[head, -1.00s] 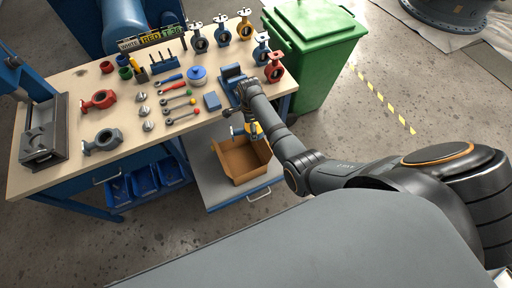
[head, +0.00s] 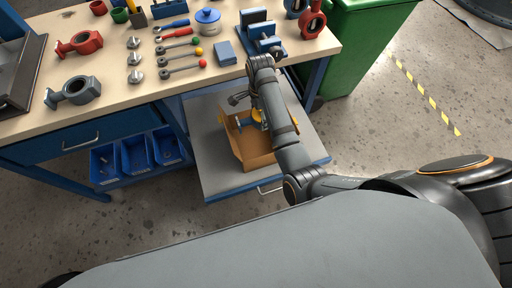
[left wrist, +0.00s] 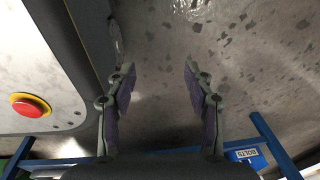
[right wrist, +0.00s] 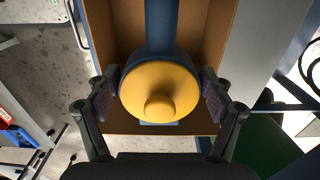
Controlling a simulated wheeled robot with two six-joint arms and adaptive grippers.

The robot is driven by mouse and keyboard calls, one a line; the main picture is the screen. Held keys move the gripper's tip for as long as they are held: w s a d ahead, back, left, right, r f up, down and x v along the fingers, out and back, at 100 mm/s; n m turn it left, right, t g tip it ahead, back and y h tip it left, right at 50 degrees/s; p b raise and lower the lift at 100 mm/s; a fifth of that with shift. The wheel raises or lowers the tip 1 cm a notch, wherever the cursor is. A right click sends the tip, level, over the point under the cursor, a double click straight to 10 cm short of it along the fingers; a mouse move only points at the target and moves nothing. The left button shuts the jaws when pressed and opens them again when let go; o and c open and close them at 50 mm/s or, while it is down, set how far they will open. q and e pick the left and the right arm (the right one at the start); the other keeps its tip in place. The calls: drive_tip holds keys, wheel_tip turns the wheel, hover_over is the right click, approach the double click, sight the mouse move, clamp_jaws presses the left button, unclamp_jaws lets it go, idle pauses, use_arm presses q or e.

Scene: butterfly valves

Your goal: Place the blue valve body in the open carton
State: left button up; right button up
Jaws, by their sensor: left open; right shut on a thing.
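In the right wrist view, my right gripper (right wrist: 160,100) is shut on the blue valve body (right wrist: 162,28). Its round yellow end (right wrist: 160,82) with a small knob sits between the fingers. The blue part reaches away over the inside of the open carton (right wrist: 214,30). In the head view the carton (head: 258,161) stands on the grey drawer top, and my right gripper (head: 250,118) is at its opening, partly hidden by my arm. I cannot tell whether the valve touches the carton. My left gripper (left wrist: 160,85) is open and empty above the floor in the left wrist view.
A green bin (head: 365,45) stands to the right. The grey drawer top (head: 215,178) has bare room around the carton.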

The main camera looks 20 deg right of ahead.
use_arm(q)
drive_tip(key=shift+s+f, duration=0.1)
drive_tip(key=shift+s, duration=0.05)
use_arm(e)
drive_tip(key=b, duration=0.3)
hover_over(259, 144)
wheel_tip(259, 144, down, 13)
drive_tip(key=shift+w+a, duration=0.1)
drive_tip(key=shift+f, duration=0.2)
drive_tip(key=shift+f+b, duration=0.3)
drive_tip(key=shift+f, duration=0.05)
wheel_tip(259, 144, down, 4)
drive_tip(key=shift+r+b, duration=0.1)
drive_tip(key=shift+b, duration=0.55)
use_arm(q)
drive_tip(key=w, duration=0.9)
drive_tip(key=shift+d, duration=0.15)
use_arm(e)
drive_tip(key=o, duration=1.6)
